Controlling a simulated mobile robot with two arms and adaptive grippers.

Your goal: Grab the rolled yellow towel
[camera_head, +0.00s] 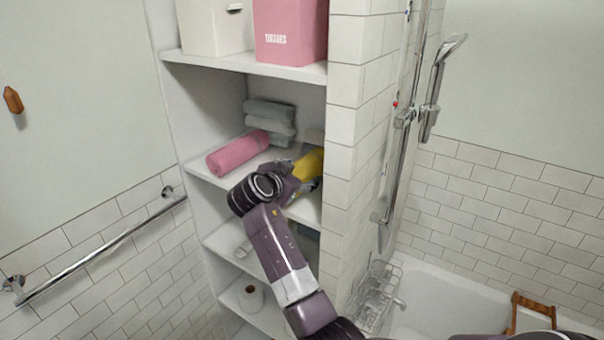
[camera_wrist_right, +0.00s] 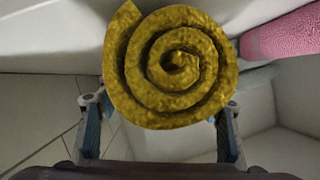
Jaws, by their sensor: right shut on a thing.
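The rolled yellow towel (camera_head: 309,163) lies on the middle shelf, at its right side near the tiled wall. My right gripper (camera_head: 290,180) reaches into the shelf and covers part of it. In the right wrist view the towel's spiral end (camera_wrist_right: 178,66) fills the upper middle. The fingers of my right gripper (camera_wrist_right: 160,125) stand on both sides of the roll, shut on it. The fingertips are partly hidden behind the towel. My left gripper is not in view.
A rolled pink towel (camera_head: 238,153) lies left of the gripper, and folded grey towels (camera_head: 270,122) are stacked behind. The shelf above holds a pink tissues box (camera_head: 290,30). The tiled wall (camera_head: 345,130) closely borders the shelf on the right.

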